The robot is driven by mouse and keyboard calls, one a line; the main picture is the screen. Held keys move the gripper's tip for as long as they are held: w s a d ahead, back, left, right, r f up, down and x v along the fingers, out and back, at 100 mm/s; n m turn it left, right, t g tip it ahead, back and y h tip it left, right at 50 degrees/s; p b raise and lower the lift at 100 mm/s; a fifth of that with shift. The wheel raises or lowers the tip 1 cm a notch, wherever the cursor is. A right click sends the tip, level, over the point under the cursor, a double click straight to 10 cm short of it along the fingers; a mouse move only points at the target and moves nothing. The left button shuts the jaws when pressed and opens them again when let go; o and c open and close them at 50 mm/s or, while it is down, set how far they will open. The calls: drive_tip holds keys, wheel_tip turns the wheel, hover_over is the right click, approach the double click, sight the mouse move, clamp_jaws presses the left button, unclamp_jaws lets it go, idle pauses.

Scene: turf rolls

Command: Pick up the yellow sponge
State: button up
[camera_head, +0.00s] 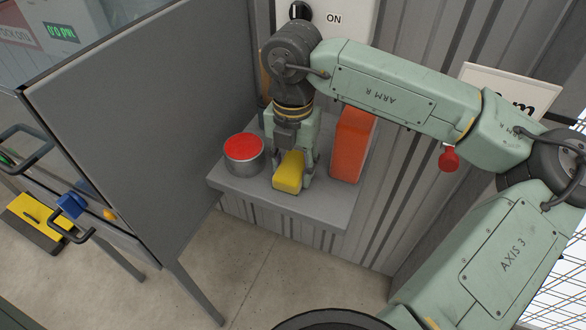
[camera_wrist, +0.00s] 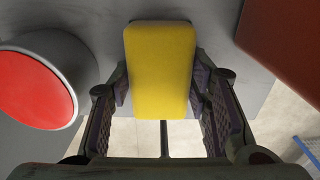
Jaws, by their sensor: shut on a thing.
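The yellow sponge (camera_head: 288,172) is a rounded block over the small grey shelf (camera_head: 325,208) in the head view. My gripper (camera_head: 291,180) reaches down from above and is shut on it, with a finger on each side. In the wrist view the sponge (camera_wrist: 162,70) sits upright between the two dark finger pads of my gripper (camera_wrist: 160,100). I cannot tell whether the sponge still touches the shelf.
A metal can with a red top (camera_head: 243,153) stands left of the sponge on the shelf. An orange-red box (camera_head: 353,145) stands close on the right. A grey panel (camera_head: 135,130) rises left of the shelf, and a corrugated wall is behind it.

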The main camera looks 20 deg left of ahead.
sight(297, 169)
drive_tip(key=shift+r, duration=0.15)
drive_tip(key=shift+r, duration=0.25)
drive_tip(key=shift+s+d+r+b, duration=0.15)
drive_tip(key=shift+d+r+b, duration=0.1)
drive_tip(key=shift+r+b, duration=0.3)
drive_tip(key=shift+s+d+r+b, duration=0.15)
drive_tip(key=shift+d+r+b, duration=0.15)
drive_tip(key=shift+r, duration=0.4)
drive_tip(key=s+d+r+b, duration=0.1)
drive_tip(key=s+d+b, duration=0.2)
drive_tip(key=s+d, duration=0.6)
drive_tip(key=shift+s+d+r, duration=0.25)
drive_tip(key=shift+d+r, duration=0.1)
drive_tip(key=shift+d, duration=0.85)
drive_tip(key=o, duration=0.6)
drive_tip(key=shift+c, duration=0.2)
drive_tip(key=c, duration=0.4)
drive_tip(key=shift+c, duration=0.2)
